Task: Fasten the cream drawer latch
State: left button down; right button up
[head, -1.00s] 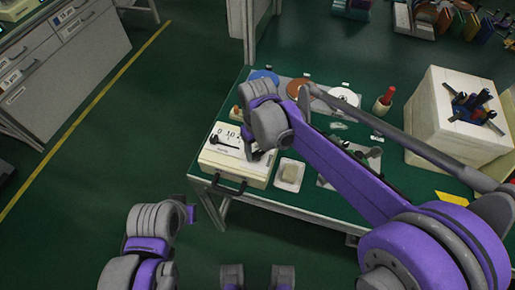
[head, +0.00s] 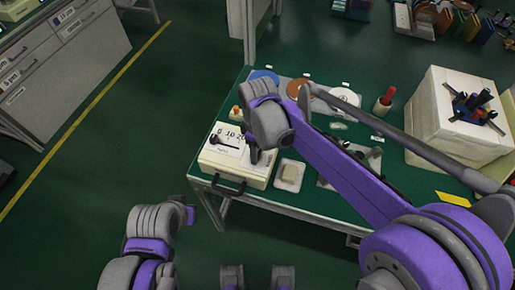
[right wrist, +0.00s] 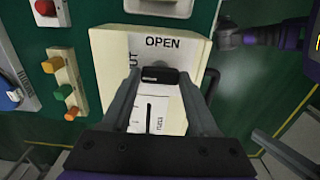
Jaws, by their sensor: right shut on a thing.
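The cream drawer unit (head: 212,158) sits at the table's near left corner, with a dark drawer handle (head: 229,185) on its front. It fills the middle of the right wrist view (right wrist: 108,75). There its top plate reads OPEN, with a second word partly covered. My right gripper (right wrist: 160,80) is shut on a black latch knob (right wrist: 158,76) on that plate. In the head view the right gripper (head: 254,157) is over the unit's right part, its fingertips and the knob mostly hidden.
A black lever (head: 222,142) lies by a numbered scale on the unit's top. A pale dish (head: 289,175) stands close to its right. Discs (head: 342,97), a red-topped bottle (head: 384,100) and a large cream box (head: 445,120) stand farther off. The floor at left is clear.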

dwell(0.4)
jog(key=o, duration=1.4)
notch_tip(320, 180, up, 11)
jog(key=shift+f+p, duration=0.1)
jog(key=shift+p, duration=0.35)
jog(key=s+d+f+m+t+p, duration=0.1)
jog(key=s+d+f+m, duration=0.1)
jog(key=s+d+m, duration=0.2)
jog(key=s+d+f+m+t+p, duration=0.1)
jog(key=s+d+f+m+t, duration=0.1)
jog(key=s+d+m, duration=0.3)
jog(key=s+d+f+m+t+p, duration=0.2)
jog(key=s+d+m, duration=0.3)
jog(key=d, duration=0.3)
jog(key=shift+s+d+f, duration=0.1)
jog(key=shift+s+d, duration=0.25)
jog(key=shift+s, duration=0.5)
